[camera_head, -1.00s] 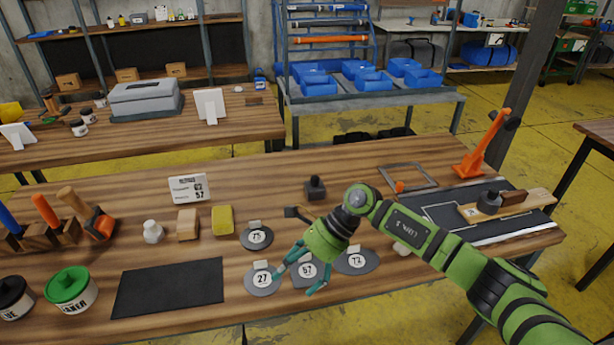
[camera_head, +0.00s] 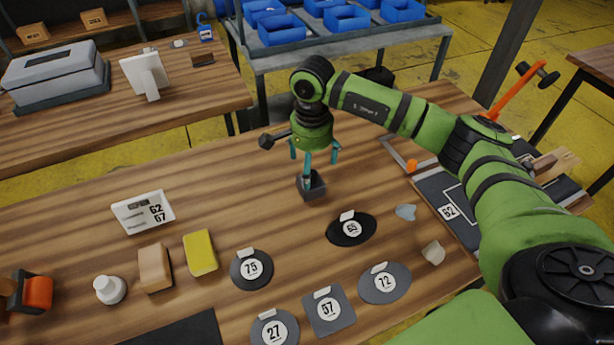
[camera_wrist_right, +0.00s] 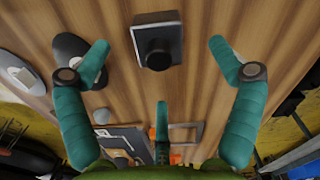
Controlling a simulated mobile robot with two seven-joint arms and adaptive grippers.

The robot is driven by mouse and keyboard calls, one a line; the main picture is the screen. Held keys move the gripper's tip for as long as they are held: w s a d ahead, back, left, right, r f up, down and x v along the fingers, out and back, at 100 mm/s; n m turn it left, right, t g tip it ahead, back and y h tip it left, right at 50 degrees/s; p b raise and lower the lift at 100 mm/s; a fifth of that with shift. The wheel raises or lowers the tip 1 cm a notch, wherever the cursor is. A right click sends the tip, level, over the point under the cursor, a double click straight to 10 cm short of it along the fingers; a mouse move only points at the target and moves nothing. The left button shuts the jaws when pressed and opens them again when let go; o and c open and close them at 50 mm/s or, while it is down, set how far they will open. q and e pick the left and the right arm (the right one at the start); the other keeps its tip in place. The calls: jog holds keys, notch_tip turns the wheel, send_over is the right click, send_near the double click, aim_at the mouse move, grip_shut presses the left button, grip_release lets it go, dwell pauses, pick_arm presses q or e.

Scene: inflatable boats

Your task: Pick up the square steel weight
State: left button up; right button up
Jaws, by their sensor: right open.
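The square steel weight (camera_head: 313,193) is a dark square block with a knob on top. It stands upright on the wooden table, behind the round and square patches. In the right wrist view the weight (camera_wrist_right: 158,44) shows at the top middle, between the two side fingers. My right gripper (camera_head: 314,162) is above the weight, pointing down with its teal fingers spread. One finger overlaps the knob in the head view, and I cannot tell whether it touches. In the right wrist view the gripper (camera_wrist_right: 159,62) is open and empty. My left gripper is not in view.
A black oval patch marked 69 (camera_head: 351,229) lies in front of the weight. Nearby are patches marked 75 (camera_head: 251,268), 57 (camera_head: 329,312) and 72 (camera_head: 384,283). A grey frame (camera_head: 396,150) lies to the right.

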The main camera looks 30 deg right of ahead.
aim_at(312, 172)
jog(key=shift+s+f+p, duration=0.15)
jog(key=shift+f+p, duration=0.2)
jog(key=shift+f, duration=0.2)
jog(key=shift+s+f+p, duration=0.15)
jog(key=shift+f+p, duration=0.2)
jog(key=shift+f, duration=0.15)
jog(key=shift+w+f, duration=0.2)
jog(key=shift+f, duration=1)
jog(key=shift+d+f, duration=0.1)
jog(key=shift+f, duration=0.15)
jog(key=c, duration=1.8)
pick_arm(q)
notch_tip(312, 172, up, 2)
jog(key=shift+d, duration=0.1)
pick_arm(e)
jog(key=shift+o, duration=0.2)
jog(key=shift+w+r, duration=0.1)
jog(key=shift+w, duration=0.05)
